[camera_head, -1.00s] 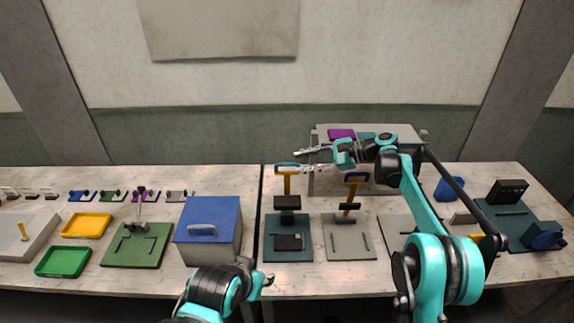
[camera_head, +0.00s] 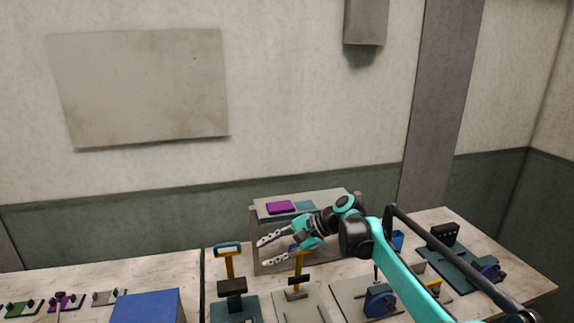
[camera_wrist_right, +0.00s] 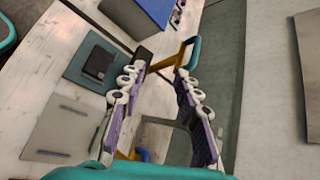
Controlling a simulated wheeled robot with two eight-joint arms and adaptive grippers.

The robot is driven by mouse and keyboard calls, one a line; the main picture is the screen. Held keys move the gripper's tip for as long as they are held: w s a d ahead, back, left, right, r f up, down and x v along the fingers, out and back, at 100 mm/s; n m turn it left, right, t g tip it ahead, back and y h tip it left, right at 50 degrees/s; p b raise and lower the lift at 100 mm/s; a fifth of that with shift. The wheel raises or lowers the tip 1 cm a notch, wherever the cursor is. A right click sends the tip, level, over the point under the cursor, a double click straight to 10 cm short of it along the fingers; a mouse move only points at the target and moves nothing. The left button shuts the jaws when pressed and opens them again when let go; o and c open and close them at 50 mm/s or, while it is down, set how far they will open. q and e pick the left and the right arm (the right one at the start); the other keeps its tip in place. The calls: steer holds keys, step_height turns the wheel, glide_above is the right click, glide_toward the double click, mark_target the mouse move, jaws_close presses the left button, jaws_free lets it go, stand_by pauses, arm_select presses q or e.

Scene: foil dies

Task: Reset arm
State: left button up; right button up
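My right gripper (camera_head: 266,250) is open and empty, raised in front of the grey shelf stand at the back of the table. In the right wrist view its two fingers (camera_wrist_right: 158,88) are spread apart with nothing between them in their grip. A press with a yellow post and teal handle (camera_head: 229,270) stands to its left, and a second yellow-post press (camera_head: 298,273) stands close below it. The wrist view also shows the teal-handled press (camera_wrist_right: 180,55) beyond the fingertips. My left gripper is out of the head view.
A blue box (camera_head: 147,306) is at lower left. Small coloured die pieces (camera_head: 64,302) lie further left. A dark teal fixture (camera_head: 455,262) stands at right. Bare table (camera_head: 180,268) lies behind the box.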

steer(key=s+d+f+n+t+h+b, duration=0.2)
steer(key=s+d+f+n+h, duration=0.1)
steer(key=s+d+f, duration=0.3)
steer(key=s+d+f+n+t+h+b, duration=0.2)
steer(key=s+d+f+n+h+b, duration=0.1)
steer(key=s+d+f, duration=0.4)
steer(key=s+d+f+n+t+h+b, duration=0.2)
steer(key=s+d+f+h, duration=0.3)
steer(key=s+d, duration=0.6)
steer(key=s+f+n, duration=0.1)
steer(key=s+f, duration=0.1)
steer(key=s, duration=0.3)
steer(key=shift+s+n+b, duration=0.25)
steer(key=shift+n+b, duration=0.05)
steer(key=shift+b, duration=0.1)
